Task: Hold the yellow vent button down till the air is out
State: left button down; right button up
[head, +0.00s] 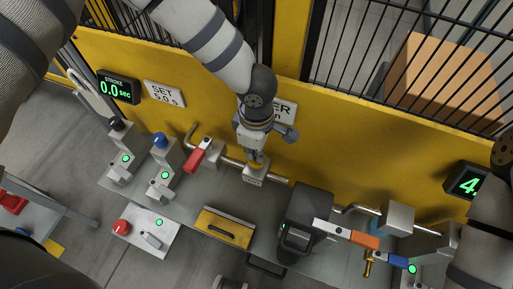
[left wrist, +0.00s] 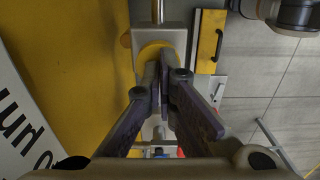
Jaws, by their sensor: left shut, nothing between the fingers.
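The yellow vent button (left wrist: 150,50) is a round cap on a grey block (left wrist: 178,38) in the left wrist view. In the head view that block (head: 254,178) sits on the pipe along the yellow wall, and the button is mostly hidden behind my gripper. My left gripper (head: 256,162) is shut and empty, pointing down at the button. In the left wrist view its fingertips (left wrist: 165,62) overlap the button's face and seem to be at it. I cannot tell how far the button is pressed. My right gripper is out of view; only arm links show at the right edge.
A red-handled valve (head: 201,155) stands close left of the block. A black box (head: 305,218) and an orange lever (head: 364,240) are to the right. A yellow tray (head: 224,227) lies in front.

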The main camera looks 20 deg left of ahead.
pick_arm(q)
jog(key=shift+s+f, duration=0.1)
jog(key=shift+f, duration=0.8)
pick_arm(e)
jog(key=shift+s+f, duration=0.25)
pick_arm(q)
jog(key=shift+f, duration=0.1)
dwell(2.1)
jog(key=r+p, duration=0.1)
jog(key=r, duration=0.3)
jog(key=r+p, duration=0.1)
jog(key=r, duration=0.1)
jog(key=shift+w+r+p, duration=0.1)
jog(key=shift+w+p, duration=0.2)
jog(key=shift+p, duration=0.05)
notch_tip(320, 180, up, 8)
jog(key=shift+s, duration=0.3)
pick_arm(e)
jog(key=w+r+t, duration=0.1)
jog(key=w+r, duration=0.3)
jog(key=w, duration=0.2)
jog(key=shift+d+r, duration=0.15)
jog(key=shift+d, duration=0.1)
